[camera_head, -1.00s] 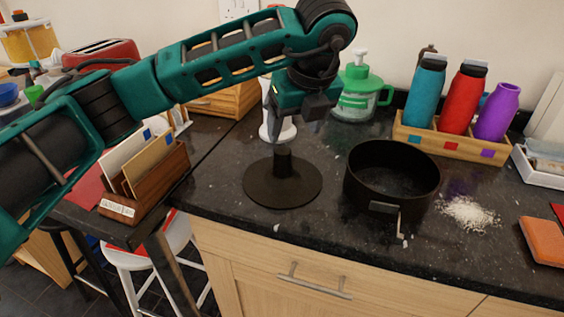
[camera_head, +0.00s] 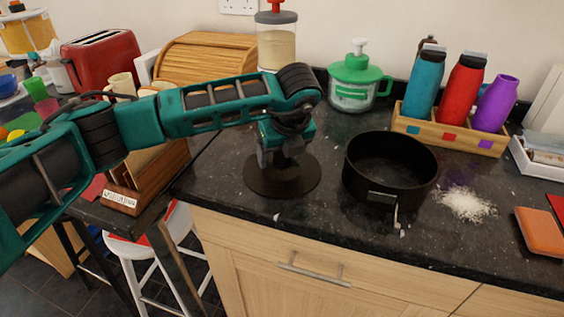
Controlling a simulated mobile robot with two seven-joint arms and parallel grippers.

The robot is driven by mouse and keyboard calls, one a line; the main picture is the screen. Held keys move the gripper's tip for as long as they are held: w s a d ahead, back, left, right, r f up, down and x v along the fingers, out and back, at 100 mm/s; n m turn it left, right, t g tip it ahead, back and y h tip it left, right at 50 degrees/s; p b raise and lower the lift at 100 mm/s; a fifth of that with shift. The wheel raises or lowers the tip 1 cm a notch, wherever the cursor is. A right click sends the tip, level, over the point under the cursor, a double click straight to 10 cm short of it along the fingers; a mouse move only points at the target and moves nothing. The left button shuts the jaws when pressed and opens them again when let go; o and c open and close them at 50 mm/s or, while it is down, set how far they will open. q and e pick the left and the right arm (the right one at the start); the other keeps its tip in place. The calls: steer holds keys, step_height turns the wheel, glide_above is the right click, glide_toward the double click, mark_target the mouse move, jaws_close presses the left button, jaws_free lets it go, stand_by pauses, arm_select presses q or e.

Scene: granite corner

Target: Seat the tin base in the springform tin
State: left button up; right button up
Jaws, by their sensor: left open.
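The tin base (camera_head: 290,188) is a dark round disc lying flat on the black granite counter. In the earlier frame a short upright knob stands at its middle; now my gripper hides it. The springform tin (camera_head: 381,196) is a dark open ring with a latch at its front, standing right of the base and apart from it. My left gripper (camera_head: 276,163) points down, open, low over the middle of the base, around or beside the hidden knob; I cannot tell which. My right gripper is not in view.
White powder (camera_head: 466,203) lies right of the tin. A wooden rack (camera_head: 448,136) with bottles and a green-lidded jug (camera_head: 355,86) stand behind. A wooden letter holder (camera_head: 150,180) is at left. The counter's front edge (camera_head: 330,235) runs close before the base and tin.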

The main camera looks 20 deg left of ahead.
arm_select(q)
steer(key=c, duration=1.2)
steer(key=shift+r, duration=0.2)
